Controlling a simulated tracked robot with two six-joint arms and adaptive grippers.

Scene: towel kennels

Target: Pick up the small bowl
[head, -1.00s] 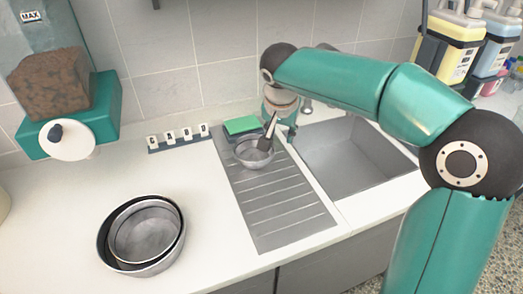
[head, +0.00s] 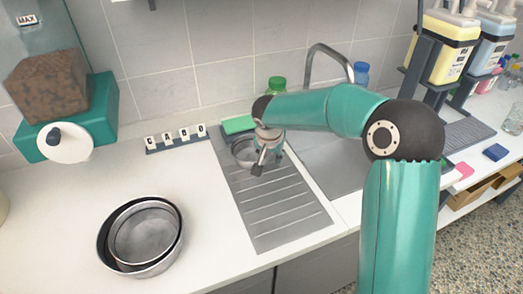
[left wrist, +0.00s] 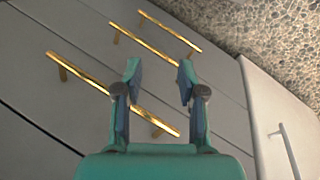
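A small metal bowl (head: 242,156) sits at the back of the grooved steel draining board, partly hidden by my right gripper. My right gripper (head: 260,165) is at the bowl's right front side, pointing down. Its fingers are small and overlap in this view, so I cannot tell how far they are apart or whether they touch the bowl. Two larger nested metal bowls stand on the counter at the left, the inner one (head: 145,236) inside the outer one (head: 103,243). My left gripper (left wrist: 160,72) is open and empty in the left wrist view, over drawer fronts with brass handles.
The draining board (head: 280,212) is clear in front. Behind the bowl lies a green sponge (head: 238,124). A letter rack (head: 176,141) stands left of it. A sink (head: 325,165) and tap (head: 335,55) are at the right, and a dispenser (head: 70,115) is at the left.

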